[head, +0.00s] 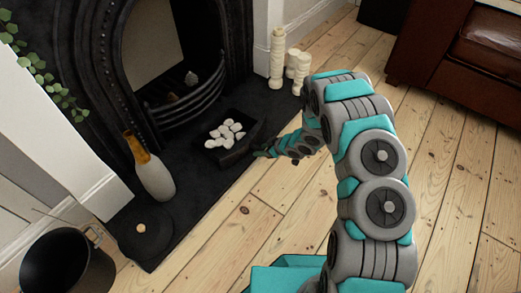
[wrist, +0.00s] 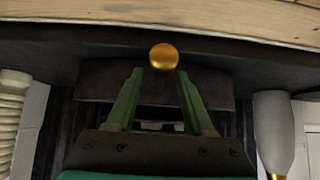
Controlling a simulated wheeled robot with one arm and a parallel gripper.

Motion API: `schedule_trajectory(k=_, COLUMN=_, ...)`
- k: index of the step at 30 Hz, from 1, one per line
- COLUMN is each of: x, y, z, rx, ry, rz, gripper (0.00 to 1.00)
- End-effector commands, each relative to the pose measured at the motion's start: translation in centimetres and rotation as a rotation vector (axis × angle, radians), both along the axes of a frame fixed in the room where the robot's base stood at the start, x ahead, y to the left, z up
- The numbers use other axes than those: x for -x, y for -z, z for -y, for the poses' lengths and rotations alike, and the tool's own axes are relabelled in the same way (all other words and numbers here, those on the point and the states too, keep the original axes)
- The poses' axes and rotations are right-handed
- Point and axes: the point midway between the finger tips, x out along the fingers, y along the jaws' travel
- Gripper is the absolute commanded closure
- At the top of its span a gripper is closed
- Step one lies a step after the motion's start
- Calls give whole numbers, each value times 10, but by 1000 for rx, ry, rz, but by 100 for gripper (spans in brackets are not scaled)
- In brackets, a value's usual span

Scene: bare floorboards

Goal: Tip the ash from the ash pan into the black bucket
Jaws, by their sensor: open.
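The ash pan (head: 240,153) is a dark, shallow box on the black hearth in front of the grate. It holds several pale grey-white lumps of ash (head: 226,133). My gripper (head: 262,153) is at the pan's near right side, low over the hearth edge. In the wrist view my gripper (wrist: 159,76) is open, its two green fingers apart, with a dark panel of the pan (wrist: 97,82) behind them. A round brass knob (wrist: 164,57) shows at the fingertips, between their lines; contact cannot be told. The black bucket (head: 98,272) stands upright at the lower left.
A pale vase with an orange-brown neck (head: 155,178) stands on the hearth (head: 190,205) left of the pan. A dark round lid (head: 143,231) lies nearer the bucket. Cream candles (head: 277,60) stand behind my arm. A brown leather sofa (head: 470,55) is at right. The floorboards (head: 235,235) are clear.

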Motion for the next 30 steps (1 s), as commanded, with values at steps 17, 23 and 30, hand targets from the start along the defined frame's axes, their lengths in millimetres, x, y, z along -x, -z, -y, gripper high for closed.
schedule_trajectory(k=17, x=26, y=-46, z=39, rx=-1, ry=1, rz=0, gripper=48)
schedule_trajectory(k=23, x=26, y=-46, z=39, rx=-1, ry=1, rz=0, gripper=48)
schedule_trajectory(k=30, x=26, y=-46, z=39, rx=-1, ry=1, rz=1, gripper=48)
